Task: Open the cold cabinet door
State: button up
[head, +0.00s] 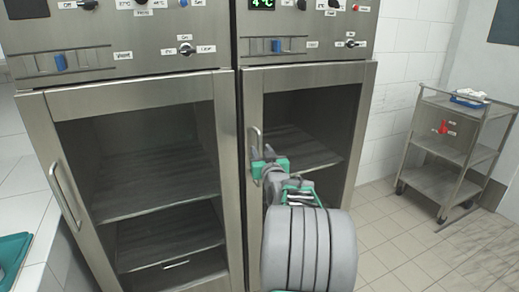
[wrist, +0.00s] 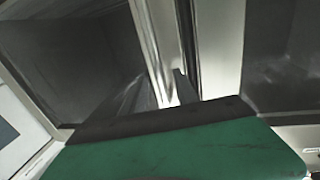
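The cold cabinet is the right-hand of two steel cabinets, with a green 4 °C display (head: 262,4) above it. Its glass-fronted door (head: 310,75) looks shut, with an empty shelf behind the glass. The door's upright bar handle (head: 256,140) is on its left edge. My gripper (head: 264,163), with green parts, is at the lower part of this handle. My forearm hides the lower door. The wrist view shows the green gripper body, one dark finger (wrist: 184,88) and bright steel uprights close ahead. Whether the fingers touch or surround the handle is unclear.
The left cabinet has its own shut glass door (head: 140,90) and handle (head: 64,195). Control panels with knobs and sliders sit above both doors. A steel cart (head: 440,185) with a red item stands at the right. The tiled floor (head: 400,250) between is clear.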

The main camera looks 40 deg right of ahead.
aim_at(260, 148)
jog(key=x, duration=0.3)
jog(key=shift+w+d, duration=0.1)
jog(key=shift+w, duration=0.1)
jog(key=shift+c, duration=0.4)
grip_shut()
dwell(0.8)
